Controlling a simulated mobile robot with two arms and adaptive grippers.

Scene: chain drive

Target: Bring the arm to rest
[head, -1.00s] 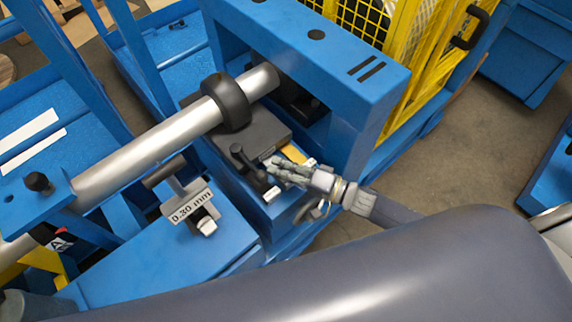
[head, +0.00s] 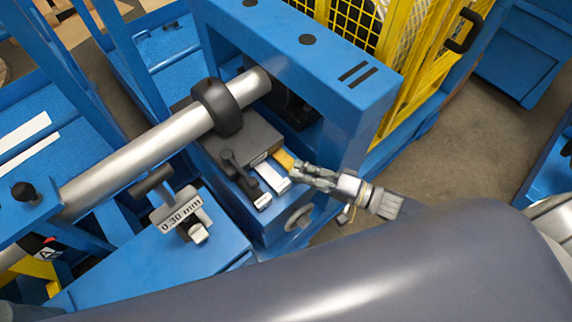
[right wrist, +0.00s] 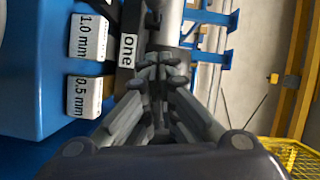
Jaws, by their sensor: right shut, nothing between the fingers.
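My right gripper (head: 297,177) is shut and empty at the right side of the dark block (head: 245,140), by its pale tab (head: 272,178) and yellow tab (head: 284,160). In the right wrist view its fingers (right wrist: 160,68) are together, with nothing between them. My right arm comes in from the lower right of the head view. My left gripper is not in view.
A silver shaft (head: 130,160) with a black collar (head: 218,105) runs beside the blue frame (head: 330,60). A tag reading 0.30 mm (head: 182,214) stands on a blue plate. Tags reading 1.0 mm (right wrist: 88,37) and 0.5 mm (right wrist: 85,97) show in the wrist view. A yellow mesh guard (head: 400,70) stands behind. Bare floor (head: 450,150) lies to the right.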

